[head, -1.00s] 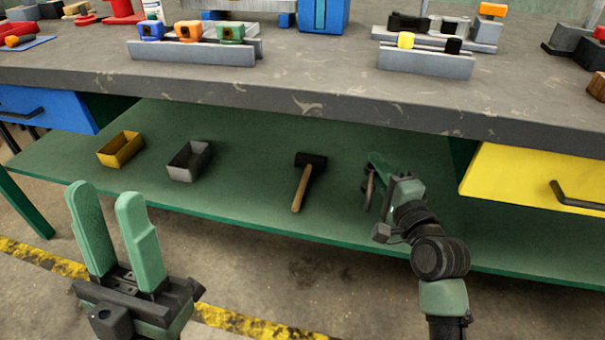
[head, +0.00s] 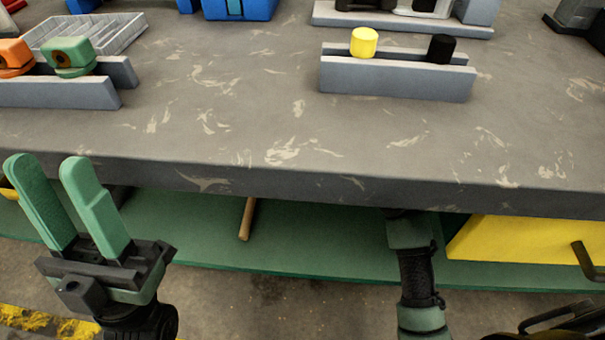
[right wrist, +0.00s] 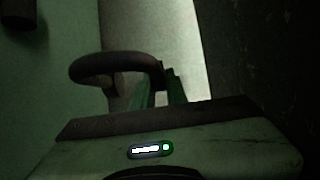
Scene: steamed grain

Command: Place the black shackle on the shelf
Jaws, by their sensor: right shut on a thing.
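The black shackle (right wrist: 100,70) is a dark curved loop in the right wrist view. My right gripper (right wrist: 160,92) is shut on it. In the head view, the shackle and my right gripper are hidden beneath the tabletop, with only part of my right arm showing. The green lower shelf (head: 325,237) runs under the workbench. The wrist view is dark, and I cannot tell whether the shackle touches a surface. My left gripper (head: 48,168) is open and empty in front of the bench at the left.
The workbench top (head: 230,120) overhangs the shelf. A wooden hammer handle (head: 247,218) shows on the shelf, left of my right arm. A yellow drawer (head: 510,243) is to the right. A grey rack (head: 395,80) holds a yellow and a black piece; the tabletop's front is clear.

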